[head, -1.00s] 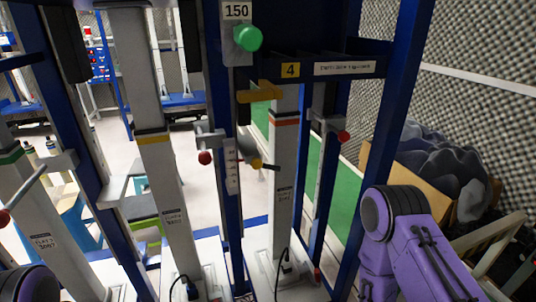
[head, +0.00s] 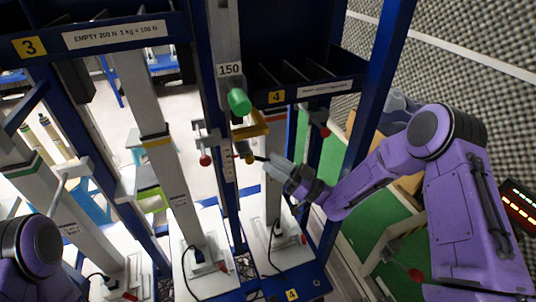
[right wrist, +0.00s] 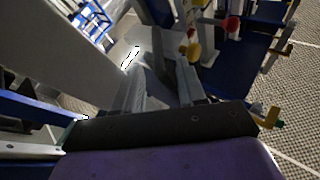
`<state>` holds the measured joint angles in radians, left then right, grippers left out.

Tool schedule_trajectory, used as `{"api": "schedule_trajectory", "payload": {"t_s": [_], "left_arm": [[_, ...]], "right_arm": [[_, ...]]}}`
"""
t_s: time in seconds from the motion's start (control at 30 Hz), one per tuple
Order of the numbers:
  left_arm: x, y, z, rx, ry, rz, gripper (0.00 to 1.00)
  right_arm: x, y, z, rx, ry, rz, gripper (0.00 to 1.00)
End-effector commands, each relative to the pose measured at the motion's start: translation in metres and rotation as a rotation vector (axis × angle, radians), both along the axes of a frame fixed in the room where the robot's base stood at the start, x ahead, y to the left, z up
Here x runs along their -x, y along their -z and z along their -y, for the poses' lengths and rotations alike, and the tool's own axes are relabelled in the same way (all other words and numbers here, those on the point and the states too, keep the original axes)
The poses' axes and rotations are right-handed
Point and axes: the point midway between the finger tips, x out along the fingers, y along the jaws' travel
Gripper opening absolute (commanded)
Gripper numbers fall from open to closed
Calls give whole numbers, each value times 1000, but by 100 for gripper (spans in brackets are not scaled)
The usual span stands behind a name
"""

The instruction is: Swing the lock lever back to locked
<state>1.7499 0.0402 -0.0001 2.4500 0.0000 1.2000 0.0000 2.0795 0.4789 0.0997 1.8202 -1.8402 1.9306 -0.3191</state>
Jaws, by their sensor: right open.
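At station 4, a short dark lever with a yellow knob (head: 249,158) sticks out to the right from the blue post. A yellow bar (head: 250,129) lies above it, under the green knob (head: 238,101). Which of these is the lock lever is not certain. My right gripper (head: 284,170) is open, just right of and below the dark lever's tip; touch cannot be told. In the right wrist view, its two fingers (right wrist: 163,85) stand apart with nothing seen held, and yellow parts (right wrist: 191,48) are beyond them. My left gripper is out of view.
Red-ball handles (head: 205,160) (head: 325,132) flank the post. A grey column (head: 274,195) stands behind my right gripper. The blue shelf labelled 4 (head: 345,84) is above, and a blue upright (head: 375,110) stands close to my right arm. A cable hangs at the column base.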

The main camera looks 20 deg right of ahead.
Motion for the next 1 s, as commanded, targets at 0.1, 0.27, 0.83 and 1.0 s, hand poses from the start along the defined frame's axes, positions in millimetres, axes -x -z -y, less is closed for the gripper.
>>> {"api": "schedule_trajectory", "payload": {"t_s": [0.1, 0.27, 0.83, 1.0], "left_arm": [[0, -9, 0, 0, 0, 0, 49], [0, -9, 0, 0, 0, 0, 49], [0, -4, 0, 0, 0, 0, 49], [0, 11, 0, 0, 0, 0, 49]], "right_arm": [[-10, -8, -11, 2, -1, -2, 40], [-16, -9, -16, 1, 1, -3, 40], [-13, -7, -18, -5, 38, -2, 0], [-6, -5, -26, -7, 189, 0, 0]]}}
